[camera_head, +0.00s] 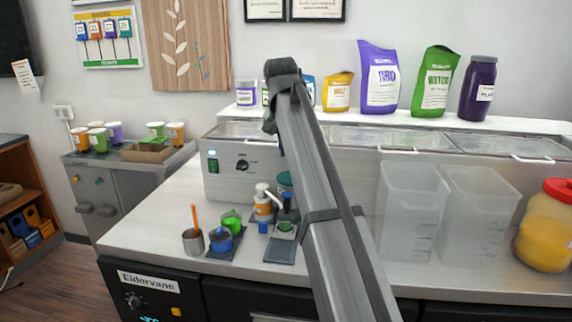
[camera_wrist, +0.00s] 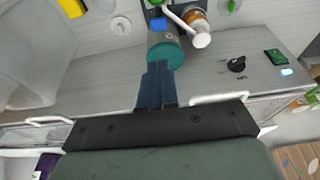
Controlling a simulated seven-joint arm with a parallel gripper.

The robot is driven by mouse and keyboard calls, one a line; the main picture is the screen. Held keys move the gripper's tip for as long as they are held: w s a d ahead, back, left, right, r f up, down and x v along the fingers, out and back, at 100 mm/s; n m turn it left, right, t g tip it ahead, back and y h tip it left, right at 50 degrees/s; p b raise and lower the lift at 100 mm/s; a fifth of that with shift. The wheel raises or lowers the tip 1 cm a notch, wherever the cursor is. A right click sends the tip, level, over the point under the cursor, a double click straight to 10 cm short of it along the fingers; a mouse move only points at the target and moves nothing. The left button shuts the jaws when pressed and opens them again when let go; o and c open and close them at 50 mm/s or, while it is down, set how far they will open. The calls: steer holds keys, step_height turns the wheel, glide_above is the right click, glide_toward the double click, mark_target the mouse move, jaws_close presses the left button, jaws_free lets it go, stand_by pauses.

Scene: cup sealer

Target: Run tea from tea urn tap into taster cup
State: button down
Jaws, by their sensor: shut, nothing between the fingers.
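The tea urn appears to be the teal-topped canister (camera_head: 285,181) on the counter, partly behind my arm; its teal lid shows in the wrist view (camera_wrist: 166,53). A dark fitting (camera_head: 288,208), perhaps its tap, is at its front. A small green cup (camera_head: 285,227) sits below that fitting, on a grey tray (camera_head: 281,251). I cannot tell whether it is the taster cup. A small blue piece (camera_head: 263,228) is left of it. My gripper (camera_wrist: 159,66) is shut and empty, its fingertips overlapping the lid's edge in the wrist view. My arm mostly hides it in the head view.
A pump bottle (camera_head: 263,203) stands close left of the urn. Clear containers (camera_head: 409,210) stand right. A panel with a knob (camera_head: 243,165) rises behind.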

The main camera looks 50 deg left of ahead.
glide_toward(287, 193)
steer(key=x, duration=0.5)
steer(key=shift+w+f, duration=0.1)
steer(key=shift+w, duration=0.05)
steer(key=shift+a+f, duration=0.1)
steer(key=shift+f, duration=0.5)
